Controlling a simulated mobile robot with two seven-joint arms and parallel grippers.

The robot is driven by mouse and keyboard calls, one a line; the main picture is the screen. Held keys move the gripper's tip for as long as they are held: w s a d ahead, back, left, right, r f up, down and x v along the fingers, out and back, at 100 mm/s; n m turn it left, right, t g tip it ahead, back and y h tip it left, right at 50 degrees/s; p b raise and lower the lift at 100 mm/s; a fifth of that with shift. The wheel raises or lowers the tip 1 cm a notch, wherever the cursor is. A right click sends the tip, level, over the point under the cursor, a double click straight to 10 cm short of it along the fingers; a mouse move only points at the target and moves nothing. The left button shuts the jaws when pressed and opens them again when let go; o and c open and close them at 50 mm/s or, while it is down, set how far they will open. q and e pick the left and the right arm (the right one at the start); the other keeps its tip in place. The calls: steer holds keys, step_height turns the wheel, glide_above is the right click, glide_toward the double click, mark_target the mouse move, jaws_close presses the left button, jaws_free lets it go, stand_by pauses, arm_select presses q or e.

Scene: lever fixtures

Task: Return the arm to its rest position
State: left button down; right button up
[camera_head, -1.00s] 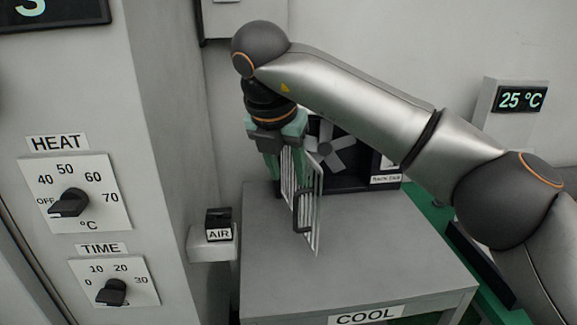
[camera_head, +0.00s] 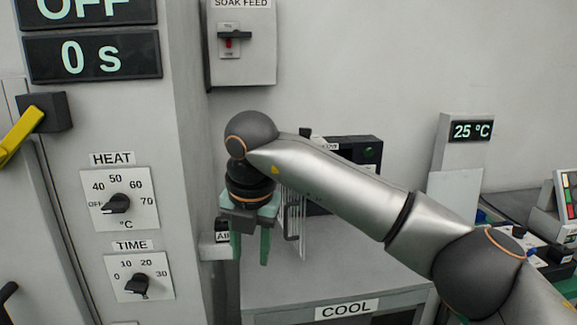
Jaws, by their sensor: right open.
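My right arm comes in from the right, and its right gripper (camera_head: 250,250) points down with its two green fingers apart and nothing between them. It is over the left part of the grey COOL table (camera_head: 330,275). A wire rack (camera_head: 293,222) with a dark handle stands upright on the table just right of and behind the gripper, partly hidden by my arm. From this view I cannot tell how large the gap between them is. My left gripper is not in view.
At left, a grey cabinet carries a HEAT dial (camera_head: 117,204), a TIME dial (camera_head: 138,285) and a yellow-handled lever (camera_head: 20,134). The AIR switch (camera_head: 222,233) is close behind the gripper. A SOAK FEED box (camera_head: 241,45) hangs above. A 25 °C display (camera_head: 472,131) stands right.

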steer(key=s+a+f+n+g+y+p, duration=0.25)
steer(key=s+a+g+y, duration=0.55)
steer(key=s+a+y, duration=0.4)
steer(key=w+d+m+t+y+p, duration=0.3)
steer(key=w+d+m+t+y, duration=0.5)
steer(key=m+t, duration=0.95)
steer(key=d+f+m+t+h+p, duration=0.2)
steer(key=d+f+m+t+h, duration=0.3)
steer(key=d+f+m+h, duration=0.65)
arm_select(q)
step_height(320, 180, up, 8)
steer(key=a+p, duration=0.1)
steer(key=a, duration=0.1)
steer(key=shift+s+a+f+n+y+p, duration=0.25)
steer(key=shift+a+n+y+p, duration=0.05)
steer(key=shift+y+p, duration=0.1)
arm_select(e)
steer(key=s+d+f+m+g+h, duration=0.2)
steer(key=s+d+f+g+h, duration=0.1)
steer(key=s+d+f, duration=0.5)
steer(key=s+d+f+m+g+h, duration=0.3)
steer(key=s+d+f, duration=0.4)
steer(key=s+f, duration=0.4)
steer(key=shift+d+f+g+h, duration=0.35)
steer(key=shift+f+g+h, duration=0.3)
steer(key=shift+g, duration=0.4)
